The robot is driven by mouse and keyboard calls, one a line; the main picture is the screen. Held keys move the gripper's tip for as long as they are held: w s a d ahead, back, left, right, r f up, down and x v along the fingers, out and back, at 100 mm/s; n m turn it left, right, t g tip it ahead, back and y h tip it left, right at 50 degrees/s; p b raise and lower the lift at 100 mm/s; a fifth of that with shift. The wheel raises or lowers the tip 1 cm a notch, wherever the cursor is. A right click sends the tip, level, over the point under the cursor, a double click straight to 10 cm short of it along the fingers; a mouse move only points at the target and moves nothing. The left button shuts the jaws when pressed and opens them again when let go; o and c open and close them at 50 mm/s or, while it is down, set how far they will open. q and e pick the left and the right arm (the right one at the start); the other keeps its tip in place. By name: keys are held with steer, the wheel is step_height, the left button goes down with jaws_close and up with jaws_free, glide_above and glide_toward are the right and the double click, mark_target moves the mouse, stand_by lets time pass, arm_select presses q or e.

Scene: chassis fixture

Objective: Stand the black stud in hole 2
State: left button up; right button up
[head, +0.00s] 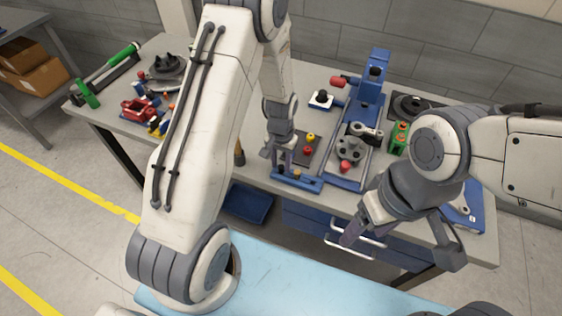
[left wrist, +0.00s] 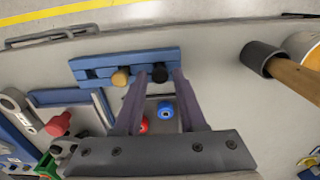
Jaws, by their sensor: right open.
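The black stud (left wrist: 160,73) stands in a blue rack (left wrist: 90,74), beside a tan stud (left wrist: 121,77). The rack also shows in the head view (head: 311,184). My left gripper (left wrist: 160,78) is over the rack, its two fingers either side of the black stud with small gaps. It also shows in the head view (head: 280,162), where it hides the black stud. A dark plate (head: 299,156) behind the rack carries a red and a yellow piece. The wrist view shows red and blue pieces. I cannot make out hole 2. My right gripper (head: 399,238) is open and empty at the table's front.
A hammer (left wrist: 290,75) lies close to the rack. A blue tray with a grey flanged part (head: 349,150) and a red knob is right of the plate. A blue press (head: 372,80) stands behind. Green blocks (head: 399,138) are further right. Several tools crowd the left end.

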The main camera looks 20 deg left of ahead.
mark_target(281, 167)
arm_select(q)
jaws_close()
steer(key=shift+r, duration=0.15)
steer(key=shift+r+p, duration=2.15)
steer(key=shift+r, duration=0.3)
steer(key=shift+f, duration=0.1)
